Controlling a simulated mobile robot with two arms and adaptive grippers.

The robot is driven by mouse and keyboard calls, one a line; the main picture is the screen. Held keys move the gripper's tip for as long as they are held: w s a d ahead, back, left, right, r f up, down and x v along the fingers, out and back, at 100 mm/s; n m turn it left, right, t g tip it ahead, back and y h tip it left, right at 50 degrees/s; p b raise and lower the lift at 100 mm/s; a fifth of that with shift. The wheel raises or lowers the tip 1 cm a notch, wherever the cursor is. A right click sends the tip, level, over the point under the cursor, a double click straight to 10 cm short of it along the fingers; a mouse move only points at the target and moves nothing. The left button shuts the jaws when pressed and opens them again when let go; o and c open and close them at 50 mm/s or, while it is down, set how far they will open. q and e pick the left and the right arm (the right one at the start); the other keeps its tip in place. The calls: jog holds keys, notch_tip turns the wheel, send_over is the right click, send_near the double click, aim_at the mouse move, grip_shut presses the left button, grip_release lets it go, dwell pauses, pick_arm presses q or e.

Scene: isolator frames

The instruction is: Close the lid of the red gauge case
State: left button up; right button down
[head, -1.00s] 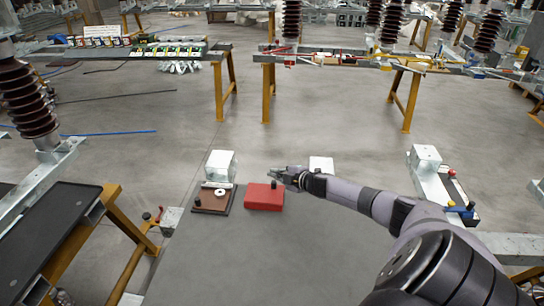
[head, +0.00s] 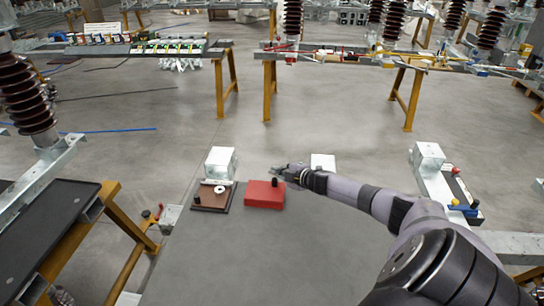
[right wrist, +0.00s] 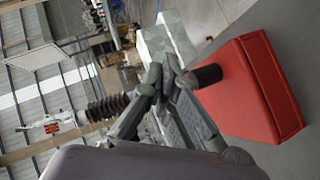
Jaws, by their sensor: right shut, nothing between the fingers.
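The red gauge case (head: 262,197) lies on the grey table, and its lid looks down flat. A black knob (head: 274,183) stands at the back of its top. In the right wrist view the case (right wrist: 262,90) is at the right, with the black knob (right wrist: 208,75) jutting toward my fingers. My right gripper (head: 279,170) is shut and empty, just behind the case and close to the knob; its fingertips show together in the right wrist view (right wrist: 165,70). I cannot tell whether they touch the knob. My left gripper is out of view.
Left of the case is a brown board (head: 213,198) with a white ring and a black knob. Pale blocks (head: 220,162) stand behind it and behind my right gripper (head: 322,162). The grey table (head: 270,260) is clear in front of the case.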

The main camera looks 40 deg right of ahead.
jog(key=s+d+r+p, duration=0.1)
jog(key=s+d+r, duration=0.1)
jog(key=r, duration=0.3)
jog(key=s+d+r+p, duration=0.1)
jog(key=s+d+r, duration=0.1)
jog(key=r, duration=0.4)
jog(key=shift+s+d+p, duration=0.2)
jog(key=shift+s+p, duration=0.15)
jog(key=shift+s, duration=0.35)
jog(key=shift+r, duration=0.1)
